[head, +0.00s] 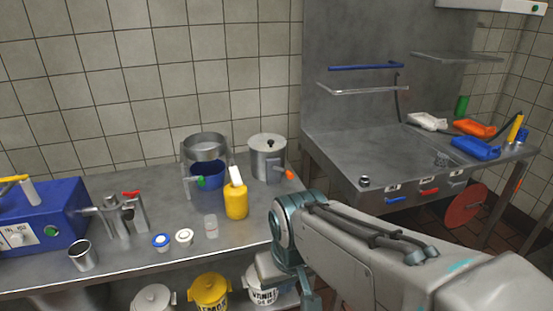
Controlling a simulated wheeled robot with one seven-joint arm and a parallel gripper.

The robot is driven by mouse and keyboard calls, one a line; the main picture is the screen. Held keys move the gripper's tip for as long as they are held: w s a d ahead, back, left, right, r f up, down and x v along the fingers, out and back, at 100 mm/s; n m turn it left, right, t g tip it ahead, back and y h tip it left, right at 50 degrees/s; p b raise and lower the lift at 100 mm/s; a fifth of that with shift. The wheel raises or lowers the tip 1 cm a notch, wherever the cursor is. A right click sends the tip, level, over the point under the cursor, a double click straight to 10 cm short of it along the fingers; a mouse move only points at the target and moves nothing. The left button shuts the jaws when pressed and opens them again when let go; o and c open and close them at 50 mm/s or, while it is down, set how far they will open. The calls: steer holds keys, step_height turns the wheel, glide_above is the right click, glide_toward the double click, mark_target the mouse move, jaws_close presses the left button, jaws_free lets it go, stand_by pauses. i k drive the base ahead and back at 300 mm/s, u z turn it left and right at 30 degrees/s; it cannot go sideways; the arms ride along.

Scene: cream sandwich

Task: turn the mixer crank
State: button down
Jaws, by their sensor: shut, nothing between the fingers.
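A grey lidded pot (267,160) with a black lid knob stands at the back right of the left counter. An orange handle (289,174) sticks out from its lower right side. Left of it, a metal frame holds a grey drum (204,147) above a blue bowl (208,175), with a green knob (200,182) in front. I cannot tell for sure which of these is the mixer crank. My gripper (305,288) hangs below my wrist in front of the counter's right end, apart from both handles. It looks shut and empty; its fingertips are hardly visible.
A yellow bottle (236,201) stands in front of the pot. A metal press with a red handle (131,194), small cups and a blue machine (50,220) are further left. Lidded buckets (210,292) sit below. A metal sink unit (400,155) stands to the right.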

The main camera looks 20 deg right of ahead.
mark_target(289, 174)
steer(key=z, duration=0.3)
steer(key=i, duration=1.1)
steer(key=u, duration=0.7)
